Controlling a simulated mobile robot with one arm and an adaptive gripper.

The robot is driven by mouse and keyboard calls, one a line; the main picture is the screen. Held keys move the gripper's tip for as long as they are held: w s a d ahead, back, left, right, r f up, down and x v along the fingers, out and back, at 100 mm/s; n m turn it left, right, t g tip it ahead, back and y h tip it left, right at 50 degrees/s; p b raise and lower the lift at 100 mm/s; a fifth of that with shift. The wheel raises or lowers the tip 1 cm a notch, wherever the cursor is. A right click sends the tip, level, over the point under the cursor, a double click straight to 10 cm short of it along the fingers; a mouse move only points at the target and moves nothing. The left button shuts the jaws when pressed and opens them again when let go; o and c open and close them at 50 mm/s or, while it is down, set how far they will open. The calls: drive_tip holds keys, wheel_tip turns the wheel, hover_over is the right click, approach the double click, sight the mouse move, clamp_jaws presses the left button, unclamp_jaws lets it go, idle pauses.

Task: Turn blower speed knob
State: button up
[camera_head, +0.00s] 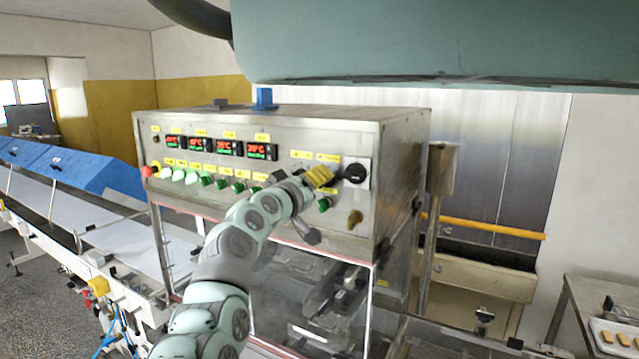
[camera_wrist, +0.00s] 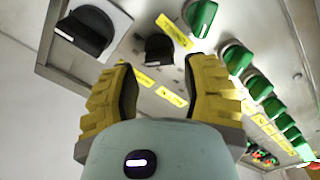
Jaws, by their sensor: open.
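My gripper (camera_head: 318,177) has yellow ribbed fingers and is at the upper right of the metal cabinet's front panel. In the wrist view my gripper (camera_wrist: 163,68) is open and empty, its fingers apart. A small black knob (camera_wrist: 158,48) shows ahead between the fingertips, apart from both. In the head view my gripper seems to hide it. A larger black knob (camera_wrist: 84,30) on a white plate is to its left; it also shows in the head view (camera_head: 355,173), right of my gripper. The labels are unreadable, so I cannot tell which is the blower speed knob.
Green knobs (camera_wrist: 237,58) run in a row along the panel; another green knob (camera_head: 323,204) is just below my gripper. A brown knob (camera_head: 355,217) sits lower right. Red displays (camera_head: 260,150) are above the row. A conveyor (camera_head: 70,200) is at left.

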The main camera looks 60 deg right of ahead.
drive_tip(key=a, duration=0.8)
drive_tip(key=shift+a, duration=0.35)
